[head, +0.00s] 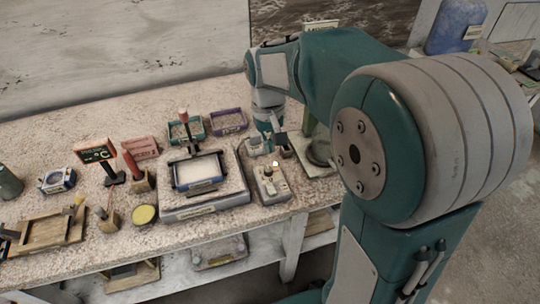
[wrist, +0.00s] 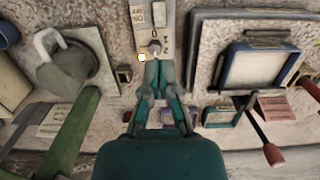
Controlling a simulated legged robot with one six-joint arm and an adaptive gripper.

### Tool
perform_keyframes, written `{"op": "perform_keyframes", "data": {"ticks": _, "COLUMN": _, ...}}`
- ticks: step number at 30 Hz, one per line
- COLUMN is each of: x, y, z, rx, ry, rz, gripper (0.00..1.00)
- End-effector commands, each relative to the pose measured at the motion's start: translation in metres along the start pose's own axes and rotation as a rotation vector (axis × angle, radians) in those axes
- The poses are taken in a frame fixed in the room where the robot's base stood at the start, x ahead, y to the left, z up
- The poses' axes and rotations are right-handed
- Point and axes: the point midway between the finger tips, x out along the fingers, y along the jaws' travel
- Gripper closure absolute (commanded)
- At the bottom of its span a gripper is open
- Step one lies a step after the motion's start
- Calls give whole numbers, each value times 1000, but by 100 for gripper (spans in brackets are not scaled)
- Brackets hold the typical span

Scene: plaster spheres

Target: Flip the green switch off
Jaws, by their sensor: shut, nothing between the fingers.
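A grey control box (head: 271,186) with a dial and small controls stands on the bench right of the press-like device. It also shows at the top of the wrist view (wrist: 152,14), with printed labels, a small knob (wrist: 154,46) and a bright lit spot (wrist: 142,57). I cannot make out a clearly green switch on it. My gripper (wrist: 158,66) is shut and empty, its teal fingertips just below the knob in the wrist view; I cannot tell whether they touch. In the head view my gripper (head: 268,146) is just behind the box.
A device with a blue-framed tray (head: 200,187) and red-tipped lever stands left of the box. A green lever device (wrist: 72,75) is on the other side. Small purple (head: 228,121) and teal trays sit behind. Bare bench shows in front of the trays.

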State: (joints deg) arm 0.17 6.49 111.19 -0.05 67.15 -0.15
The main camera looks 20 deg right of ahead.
Motion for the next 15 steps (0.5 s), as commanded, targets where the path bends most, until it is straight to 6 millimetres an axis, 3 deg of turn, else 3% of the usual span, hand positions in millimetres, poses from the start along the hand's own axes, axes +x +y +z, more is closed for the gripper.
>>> {"op": "perform_keyframes", "data": {"ticks": 5, "x": -1, "y": 0, "z": -5, "rx": 0, "ry": -97, "rz": 0, "gripper": 100}}
{"op": "perform_keyframes", "data": {"ticks": 15, "x": 0, "y": 0, "z": -4, "rx": 0, "ry": -108, "rz": 0, "gripper": 100}}
